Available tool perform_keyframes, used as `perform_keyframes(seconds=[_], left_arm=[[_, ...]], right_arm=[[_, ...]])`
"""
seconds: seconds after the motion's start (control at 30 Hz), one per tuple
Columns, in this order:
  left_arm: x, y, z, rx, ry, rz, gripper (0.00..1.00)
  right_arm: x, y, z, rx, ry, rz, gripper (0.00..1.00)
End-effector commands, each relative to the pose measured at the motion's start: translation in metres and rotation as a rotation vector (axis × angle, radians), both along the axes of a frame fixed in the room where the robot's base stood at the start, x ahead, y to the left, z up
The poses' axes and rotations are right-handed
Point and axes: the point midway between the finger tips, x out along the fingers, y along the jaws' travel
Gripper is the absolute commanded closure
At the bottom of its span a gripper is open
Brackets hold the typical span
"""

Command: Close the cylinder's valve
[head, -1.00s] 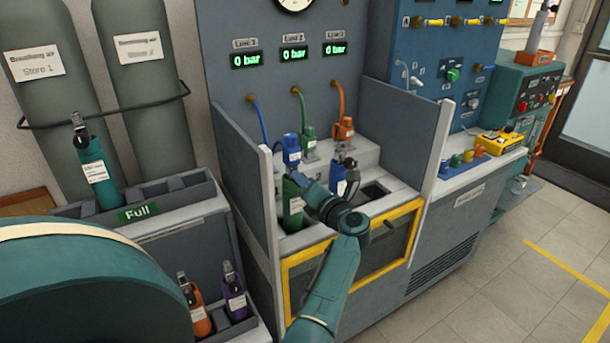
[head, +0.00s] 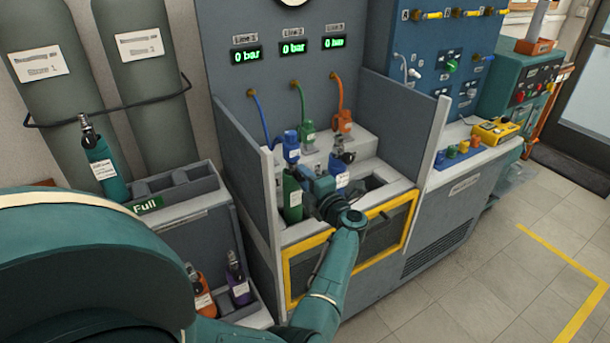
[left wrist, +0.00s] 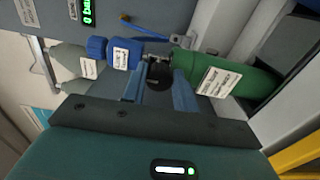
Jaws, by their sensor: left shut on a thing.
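The green cylinder (head: 292,203) stands upright in the left slot of the test bench, and it shows on its side in the left wrist view (left wrist: 245,84). A blue regulator (head: 291,147) sits at its valve end; it also shows in the left wrist view (left wrist: 124,53). My left gripper (head: 308,180) reaches the top of this cylinder from the front. In the left wrist view its fingers (left wrist: 158,88) are shut on the dark round valve knob (left wrist: 158,74). The gripper hides part of the valve in the head view. My right gripper is not in view.
A cylinder with a blue body (head: 340,172) stands close to the right of my left gripper. Grey side panels (head: 245,175) flank the bay, with a yellow frame (head: 288,284) in front. A teal cylinder (head: 106,170) stands in the rack at left. The displays read 0 bar.

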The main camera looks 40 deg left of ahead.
Motion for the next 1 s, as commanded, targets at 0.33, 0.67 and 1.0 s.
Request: perform_keyframes(seconds=[0.33, 0.67, 1.0], left_arm=[[0.0003, 0.0001, 0.0002, 0.013, 0.029, 0.000, 0.94], [0.0000, 0.0002, 0.0000, 0.012, 0.029, 0.000, 0.63], [-0.0001, 0.0001, -0.0001, 0.011, 0.028, 0.000, 0.49]], right_arm=[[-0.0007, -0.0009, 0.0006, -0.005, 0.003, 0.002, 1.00], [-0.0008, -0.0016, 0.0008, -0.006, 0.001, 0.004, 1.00], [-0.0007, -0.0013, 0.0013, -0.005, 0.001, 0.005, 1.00]])
